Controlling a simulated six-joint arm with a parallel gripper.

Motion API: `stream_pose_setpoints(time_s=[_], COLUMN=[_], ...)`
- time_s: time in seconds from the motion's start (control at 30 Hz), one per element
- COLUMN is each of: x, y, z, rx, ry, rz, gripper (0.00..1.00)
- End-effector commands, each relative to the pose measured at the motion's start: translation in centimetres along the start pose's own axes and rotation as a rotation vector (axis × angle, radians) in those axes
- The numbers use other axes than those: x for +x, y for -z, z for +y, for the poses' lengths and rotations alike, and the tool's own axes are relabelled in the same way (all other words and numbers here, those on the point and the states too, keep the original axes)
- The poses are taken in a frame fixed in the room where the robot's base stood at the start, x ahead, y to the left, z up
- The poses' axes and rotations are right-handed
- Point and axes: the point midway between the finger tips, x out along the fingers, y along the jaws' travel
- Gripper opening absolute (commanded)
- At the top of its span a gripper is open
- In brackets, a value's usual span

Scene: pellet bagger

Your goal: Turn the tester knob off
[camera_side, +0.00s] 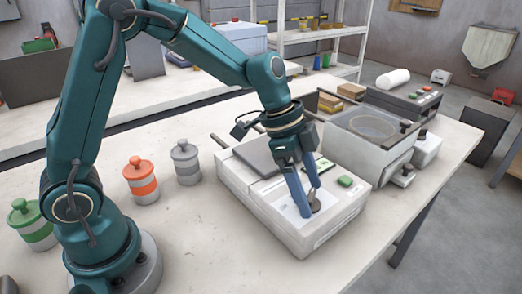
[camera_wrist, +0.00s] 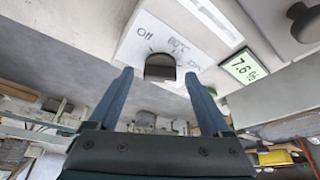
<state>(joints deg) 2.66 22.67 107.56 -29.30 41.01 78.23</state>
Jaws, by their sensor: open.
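In the wrist view, the knob (camera_wrist: 160,67) lies between the two open fingertips, with a gap visible on each side. The panel (camera_wrist: 165,22) reads "Off" left of the knob, "80°C" above, and a third blurred label on the right. The display (camera_wrist: 242,66) reads about 7.6 %. Which label the knob points to is unclear.
Right of the tester stands a grey machine with a round opening (camera_side: 372,126). Orange (camera_side: 140,181), grey (camera_side: 186,162) and green (camera_side: 31,224) lidded jars stand on the left. The bench (camera_side: 200,235) is clear in front of the jars.

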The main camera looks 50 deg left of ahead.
Motion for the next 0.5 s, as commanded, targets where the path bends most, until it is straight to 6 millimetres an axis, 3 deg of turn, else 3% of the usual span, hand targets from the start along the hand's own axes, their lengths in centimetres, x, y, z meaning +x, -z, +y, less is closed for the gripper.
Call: stream_pose_setpoints(time_s=[0.07, 0.1, 0.3, 0.5], x=[-0.01, -0.02, -0.04, -0.06], y=[0.00, 0.00, 0.01, 0.01], z=[0.01, 0.01, 0.01, 0.04], rx=[0.000, 0.000, 0.000, -0.008], ry=[0.000, 0.000, 0.000, 0.003], rz=[0.000, 0.000, 0.000, 0.000], gripper=[0.82, 0.75, 0.00, 0.00])
